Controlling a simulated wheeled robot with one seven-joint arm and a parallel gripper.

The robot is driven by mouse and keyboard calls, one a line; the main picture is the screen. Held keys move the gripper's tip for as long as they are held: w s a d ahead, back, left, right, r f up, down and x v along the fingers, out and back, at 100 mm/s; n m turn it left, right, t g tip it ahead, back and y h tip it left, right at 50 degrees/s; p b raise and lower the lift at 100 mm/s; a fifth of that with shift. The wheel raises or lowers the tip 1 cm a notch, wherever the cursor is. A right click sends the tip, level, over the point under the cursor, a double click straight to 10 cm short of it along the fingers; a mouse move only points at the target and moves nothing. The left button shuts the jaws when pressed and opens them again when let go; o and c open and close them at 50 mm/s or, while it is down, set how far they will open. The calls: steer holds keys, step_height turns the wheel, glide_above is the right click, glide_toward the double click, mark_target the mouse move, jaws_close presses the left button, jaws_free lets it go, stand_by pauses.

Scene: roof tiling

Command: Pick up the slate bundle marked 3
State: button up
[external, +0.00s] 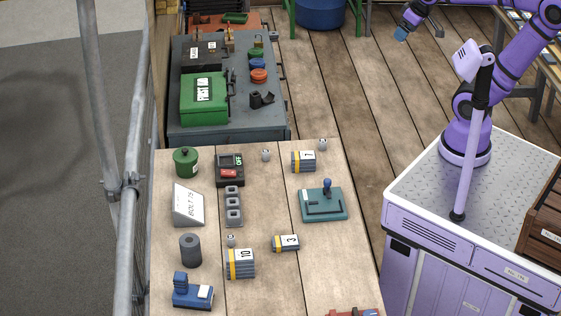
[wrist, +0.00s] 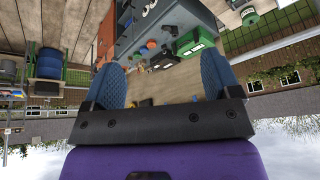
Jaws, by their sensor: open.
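The slate bundle marked 3 (external: 286,243) is a small grey block with a yellow band and a white number label. It lies on the wooden plank bench (external: 265,291), in its lower right part. My gripper (external: 418,32) is raised at the top right, far from the bundle and beyond the bench. In the wrist view its two blue fingers stand wide apart (wrist: 160,80) with nothing between them. I cannot make out the bundle in the wrist view.
A larger bundle marked 10 (external: 240,264) lies left of bundle 3. Another banded bundle (external: 303,161) lies at the bench's far end. A teal tool (external: 324,205) stands just behind bundle 3. A grey bench (external: 230,136) holds a green first-aid box (external: 204,99).

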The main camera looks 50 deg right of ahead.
steer(key=w+a+f+n+g+y, duration=0.1)
steer(key=w+a+f+n, duration=0.25)
steer(key=w+a, duration=1)
steer(key=n+g, duration=0.3)
steer(key=n, duration=0.2)
glide_above(285, 240)
steer(key=f, duration=2.5)
steer(key=s+f, duration=0.1)
steer(key=f, duration=1.2)
steer(key=shift+d, duration=0.35)
steer(key=shift+w+a+f, duration=0.1)
steer(key=shift+w+f, duration=0.05)
steer(key=shift+f, duration=0.85)
steer(key=shift+w+a+f, duration=0.1)
steer(key=shift+f, duration=0.85)
steer(key=shift+w+a+f, duration=0.1)
steer(key=shift+w+f, duration=0.05)
steer(key=shift+f, duration=0.85)
steer(key=c, duration=1.1)
steer(key=shift+r, duration=0.1)
